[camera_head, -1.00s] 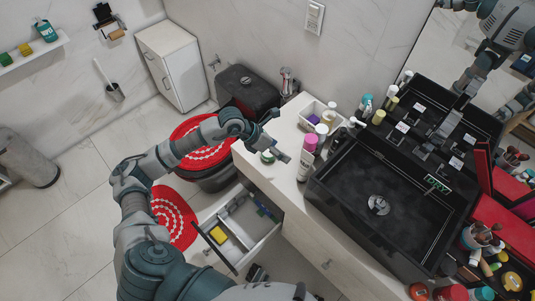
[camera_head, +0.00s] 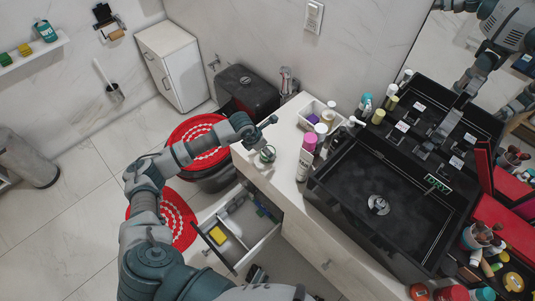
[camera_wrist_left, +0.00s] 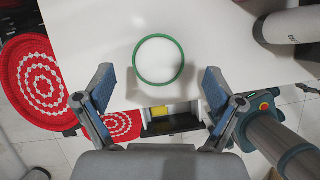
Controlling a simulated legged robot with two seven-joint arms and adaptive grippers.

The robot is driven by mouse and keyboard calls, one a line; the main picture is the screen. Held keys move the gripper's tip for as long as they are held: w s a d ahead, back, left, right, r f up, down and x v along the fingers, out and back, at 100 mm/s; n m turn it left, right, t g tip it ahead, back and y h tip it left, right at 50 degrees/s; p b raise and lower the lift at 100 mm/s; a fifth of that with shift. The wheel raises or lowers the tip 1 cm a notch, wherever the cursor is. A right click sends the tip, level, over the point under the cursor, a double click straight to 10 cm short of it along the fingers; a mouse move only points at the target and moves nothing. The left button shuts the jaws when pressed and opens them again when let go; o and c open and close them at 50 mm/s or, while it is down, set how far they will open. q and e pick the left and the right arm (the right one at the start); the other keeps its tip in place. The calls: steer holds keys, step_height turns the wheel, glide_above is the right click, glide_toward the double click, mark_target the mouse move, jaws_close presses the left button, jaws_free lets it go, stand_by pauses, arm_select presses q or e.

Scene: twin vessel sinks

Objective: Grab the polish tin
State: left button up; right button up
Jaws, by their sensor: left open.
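The polish tin (camera_head: 267,155) is a small round tin with a white top and green rim. It lies on the white counter left of the pink bottle. In the left wrist view the tin (camera_wrist_left: 159,60) shows whole, near the top centre. My left gripper (camera_wrist_left: 158,80) is open and empty, with one finger on each side of the tin and gaps on both sides. In the head view my left gripper (camera_head: 266,138) is over the counter corner, just by the tin. My right gripper is not in view.
A pink bottle (camera_head: 305,160) stands close right of the tin, and a white bin (camera_head: 318,112) with toiletries is behind. The black sink (camera_head: 380,205) is further right. An open drawer (camera_head: 240,225) juts out below the counter.

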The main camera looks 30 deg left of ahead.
arm_select(q)
steer(key=x, duration=0.5)
steer(key=shift+s+a, duration=0.1)
steer(key=shift+a, duration=0.1)
steer(key=c, duration=1.3)
steer(key=shift+r, duration=0.15)
